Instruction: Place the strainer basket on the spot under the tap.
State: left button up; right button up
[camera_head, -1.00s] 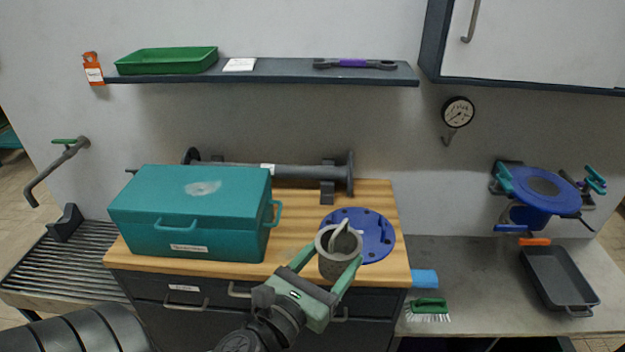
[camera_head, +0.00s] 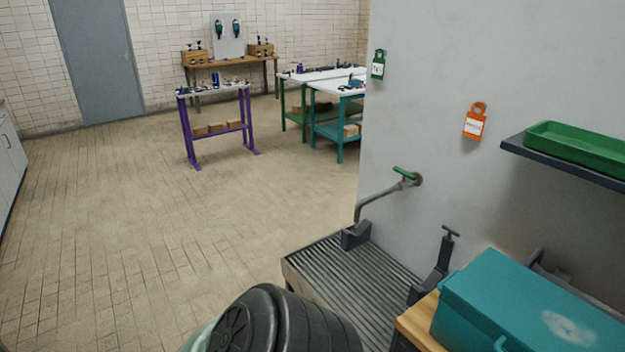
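The tap (camera_head: 384,194), a grey bent pipe with a green handle, sticks out of the wall right of centre. Its spout end hangs over the far left part of a dark ribbed drain rack (camera_head: 375,272). A dark wedge-shaped block (camera_head: 355,236) sits at the rack's far left corner, just below the spout. The strainer basket is not in this view.
A teal toolbox (camera_head: 525,310) stands on a wooden worktop (camera_head: 418,322) right of the rack. A dark clamp-like post (camera_head: 437,268) rises between them. A shelf with a green tray (camera_head: 580,150) juts from the wall. Open tiled floor lies left.

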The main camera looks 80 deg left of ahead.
aim_at(350, 290)
jog(key=j+u, duration=0.2)
jog(key=j, duration=0.65)
jog(key=j+u, duration=0.2)
jog(key=j, duration=0.65)
jog(key=j+u, duration=0.2)
jog(key=j, duration=0.65)
jog(key=i+j+u, duration=0.2)
jog(key=j, duration=0.6)
jog(key=k+j, duration=0.05)
jog(key=k, duration=0.05)
